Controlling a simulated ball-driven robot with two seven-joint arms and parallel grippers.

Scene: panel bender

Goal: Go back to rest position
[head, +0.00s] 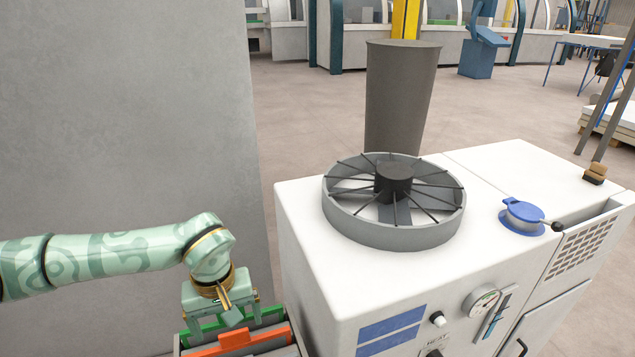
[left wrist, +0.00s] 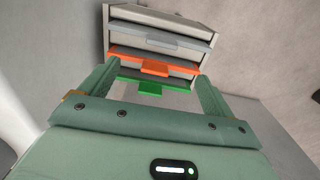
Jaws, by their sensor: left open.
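My left gripper (head: 224,310) reaches in from the left in the head view and points down over a grey box (head: 290,347) beside the white machine. The box holds an orange-tabbed panel (head: 234,338) and a green-tabbed panel (head: 232,316). The green tab (left wrist: 150,88) appears between the fingers in the wrist view; I cannot tell whether they touch it. My right gripper is not in view.
The white machine (head: 320,300) stands to the right, with a spoked wheel (head: 395,230), a blue cap (head: 522,213) and a gauge (head: 481,301). A grey wall (head: 120,120) stands behind my left arm. Open floor (head: 500,110) lies beyond the machine, past a dark bin (head: 400,95).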

